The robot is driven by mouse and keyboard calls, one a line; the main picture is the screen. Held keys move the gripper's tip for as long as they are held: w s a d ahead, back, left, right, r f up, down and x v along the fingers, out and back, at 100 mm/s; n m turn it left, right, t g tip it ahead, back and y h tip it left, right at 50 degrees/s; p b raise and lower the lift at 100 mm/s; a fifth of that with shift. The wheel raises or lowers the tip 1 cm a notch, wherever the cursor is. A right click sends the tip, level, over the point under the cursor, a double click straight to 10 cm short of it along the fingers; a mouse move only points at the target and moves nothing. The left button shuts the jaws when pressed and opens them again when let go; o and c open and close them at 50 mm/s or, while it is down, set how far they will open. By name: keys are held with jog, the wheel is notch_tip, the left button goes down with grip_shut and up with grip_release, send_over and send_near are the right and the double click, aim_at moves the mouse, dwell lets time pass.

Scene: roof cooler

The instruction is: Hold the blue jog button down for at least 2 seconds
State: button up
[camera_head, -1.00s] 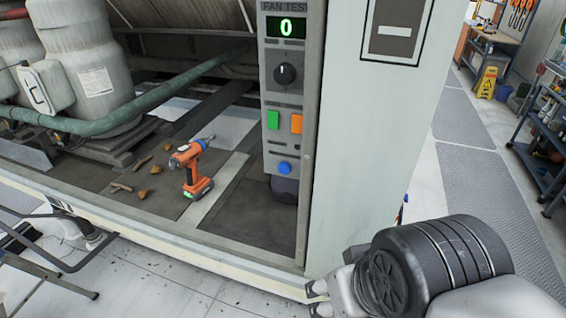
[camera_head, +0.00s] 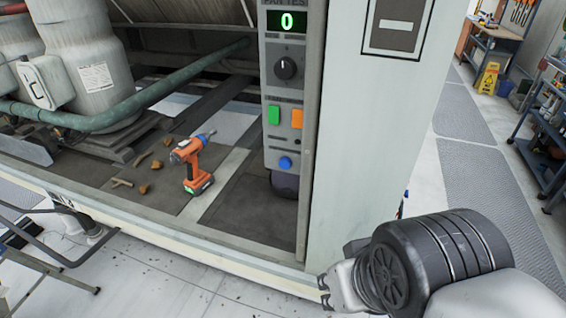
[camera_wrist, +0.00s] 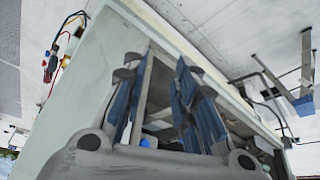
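The blue jog button (camera_head: 285,163) is at the bottom of the grey fan test panel (camera_head: 270,90), below a green button (camera_head: 274,115) and an orange button (camera_head: 297,118). Nothing touches it. My gripper (camera_head: 326,291) is at the lower right in the head view, below and right of the button and apart from the panel. In the wrist view my gripper (camera_wrist: 160,85) has its two fingers spread with nothing between them. A small blue spot (camera_wrist: 148,142), likely the button, shows between the fingers near the palm.
The panel has a display (camera_head: 287,22) reading 0 and a black knob (camera_head: 286,68). The pale cabinet side (camera_head: 365,160) stands between the panel and my arm.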

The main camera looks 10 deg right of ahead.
grip_shut()
dwell(1.3)
